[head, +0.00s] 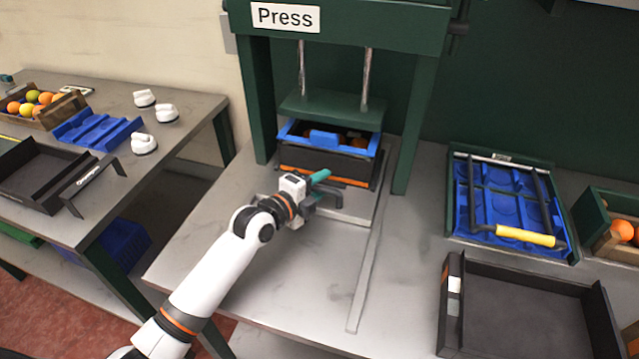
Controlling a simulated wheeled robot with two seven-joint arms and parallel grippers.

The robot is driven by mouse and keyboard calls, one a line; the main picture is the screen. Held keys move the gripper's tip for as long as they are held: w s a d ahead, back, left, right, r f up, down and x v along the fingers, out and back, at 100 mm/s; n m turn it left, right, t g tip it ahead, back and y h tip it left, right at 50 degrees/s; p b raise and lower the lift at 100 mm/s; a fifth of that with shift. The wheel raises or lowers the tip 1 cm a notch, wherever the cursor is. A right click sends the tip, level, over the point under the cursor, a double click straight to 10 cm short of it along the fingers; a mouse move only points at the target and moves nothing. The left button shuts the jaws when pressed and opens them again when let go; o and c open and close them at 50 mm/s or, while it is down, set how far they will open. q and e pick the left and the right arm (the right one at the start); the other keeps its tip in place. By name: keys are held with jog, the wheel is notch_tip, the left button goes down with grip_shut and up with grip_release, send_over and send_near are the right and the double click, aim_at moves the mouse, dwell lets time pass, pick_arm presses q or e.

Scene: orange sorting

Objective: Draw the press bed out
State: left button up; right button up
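The green press (340,22) stands at the back of the table. The gripper hides part of the bed's front and any handle there. Its finger gap and whether it touches the bed cannot be made out. My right gripper is not in view.
A metal rail (367,275) runs forward from the bed along the table. The table in front of the bed is clear.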

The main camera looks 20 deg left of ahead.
pick_arm(q)
jog(key=shift+c, duration=0.4)
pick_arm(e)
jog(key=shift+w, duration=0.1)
pick_arm(q)
grip_shut()
